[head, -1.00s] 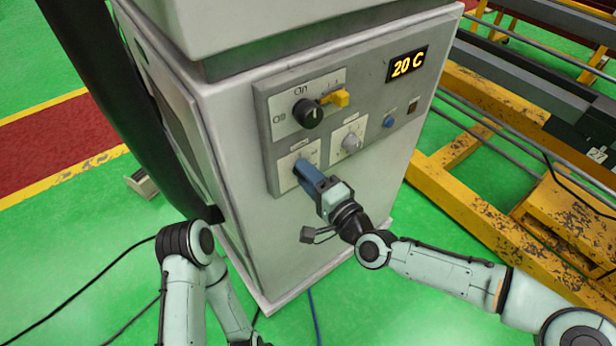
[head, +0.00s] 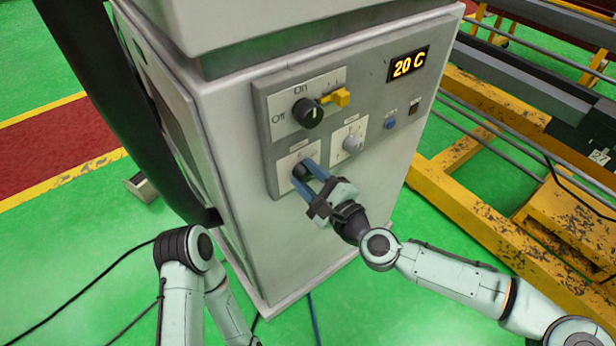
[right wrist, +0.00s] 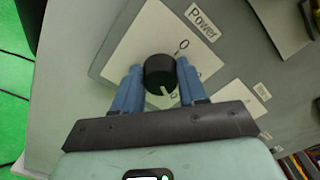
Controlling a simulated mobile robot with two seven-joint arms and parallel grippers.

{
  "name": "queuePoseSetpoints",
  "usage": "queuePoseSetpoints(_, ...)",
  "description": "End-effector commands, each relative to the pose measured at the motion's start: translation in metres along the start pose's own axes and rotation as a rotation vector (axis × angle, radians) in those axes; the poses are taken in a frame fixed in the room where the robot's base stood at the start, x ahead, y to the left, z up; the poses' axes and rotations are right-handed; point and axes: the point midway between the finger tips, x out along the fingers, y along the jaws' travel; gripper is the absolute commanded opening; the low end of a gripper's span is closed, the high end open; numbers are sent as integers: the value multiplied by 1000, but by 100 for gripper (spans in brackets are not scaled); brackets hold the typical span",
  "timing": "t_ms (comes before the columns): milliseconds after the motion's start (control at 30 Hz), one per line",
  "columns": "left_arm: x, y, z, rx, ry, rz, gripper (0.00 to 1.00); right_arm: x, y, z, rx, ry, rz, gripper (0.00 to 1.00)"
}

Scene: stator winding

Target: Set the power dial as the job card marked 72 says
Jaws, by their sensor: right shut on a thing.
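The power dial is a black round knob on a white plate labelled "Power" in the right wrist view (right wrist: 160,73). In the head view the dial (head: 300,172) is at the lower left of the cabinet's control panel. My right gripper (right wrist: 157,78) is shut on the dial, one blue finger on each side; it also shows in the head view (head: 311,173). In the right wrist view the dial's white pointer line points down, slightly right. Some scale marks are hard to read. The job card marked 72 is not in view. My left gripper is not in view.
The panel (head: 376,74) also has a black on/off switch (head: 307,112) with a yellow tab (head: 336,97), a grey knob (head: 352,143), a blue button (head: 389,124) and a display (head: 408,66) reading 20 C. Yellow steel frames (head: 470,200) stand at right.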

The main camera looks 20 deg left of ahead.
Motion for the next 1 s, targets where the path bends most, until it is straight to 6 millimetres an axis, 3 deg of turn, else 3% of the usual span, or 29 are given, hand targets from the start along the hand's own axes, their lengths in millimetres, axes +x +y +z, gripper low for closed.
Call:
queuePoseSetpoints(633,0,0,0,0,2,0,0,0,0,0,50,1,0,11)
queuePoseSetpoints(667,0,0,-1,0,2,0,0,0,0,0,50,1,0,48)
queuePoseSetpoints(700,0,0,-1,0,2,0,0,0,0,0,50,1,0,61)
queuePoseSetpoints(733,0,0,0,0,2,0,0,0,0,0,50,1,0,67)
queuePoseSetpoints(1000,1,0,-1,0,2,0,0,0,0,0,49,1,0,67)
